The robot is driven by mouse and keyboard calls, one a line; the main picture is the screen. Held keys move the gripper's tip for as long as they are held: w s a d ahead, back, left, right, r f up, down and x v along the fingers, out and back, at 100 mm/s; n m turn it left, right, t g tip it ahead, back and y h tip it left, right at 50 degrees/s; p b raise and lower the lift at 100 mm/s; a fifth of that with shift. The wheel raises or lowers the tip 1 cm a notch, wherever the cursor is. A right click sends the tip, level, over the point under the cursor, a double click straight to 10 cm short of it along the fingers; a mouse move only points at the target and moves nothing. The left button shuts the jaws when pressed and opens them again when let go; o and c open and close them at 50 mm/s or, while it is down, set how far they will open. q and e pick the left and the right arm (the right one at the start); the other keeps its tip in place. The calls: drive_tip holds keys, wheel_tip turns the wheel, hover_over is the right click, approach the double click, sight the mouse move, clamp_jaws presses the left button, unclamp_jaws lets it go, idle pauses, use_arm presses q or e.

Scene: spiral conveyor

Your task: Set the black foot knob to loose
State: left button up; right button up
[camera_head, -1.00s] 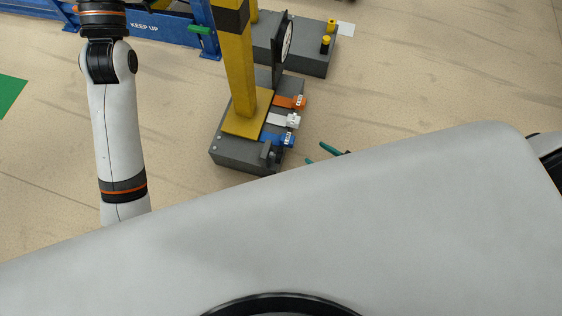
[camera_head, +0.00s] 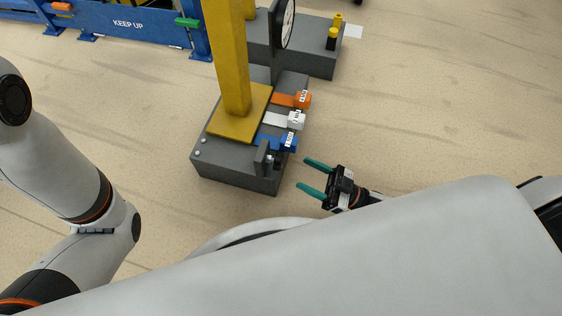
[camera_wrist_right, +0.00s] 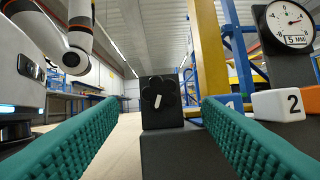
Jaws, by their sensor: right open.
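The black foot knob (camera_wrist_right: 158,97) is lobed, with a short white mark that looks nearly upright, slightly tilted. It sits on a dark upright plate straight ahead in the right wrist view. In the head view the small dark knob (camera_head: 277,162) is at the near right corner of the grey base, below the blue tab. My right gripper (camera_head: 302,173) is open, with two green fingers pointing left towards the knob. It is a short gap to the right of the knob, apart from it. In the wrist view the knob lies between the fingers. My left gripper is out of view.
A yellow post (camera_head: 230,70) rises from the grey base (camera_head: 225,165). Blue (camera_head: 288,143), white (camera_head: 296,120) and orange (camera_head: 303,99) numbered tabs line its right side, above the knob. A dial gauge (camera_head: 284,25) stands behind. The floor to the right is clear.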

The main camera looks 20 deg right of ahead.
sight(282, 162)
drive_tip(key=b+x, duration=0.2)
drive_tip(key=x, duration=0.6)
drive_tip(key=shift+w+a, duration=0.15)
drive_tip(key=shift+w, duration=0.05)
drive_tip(key=c, duration=1)
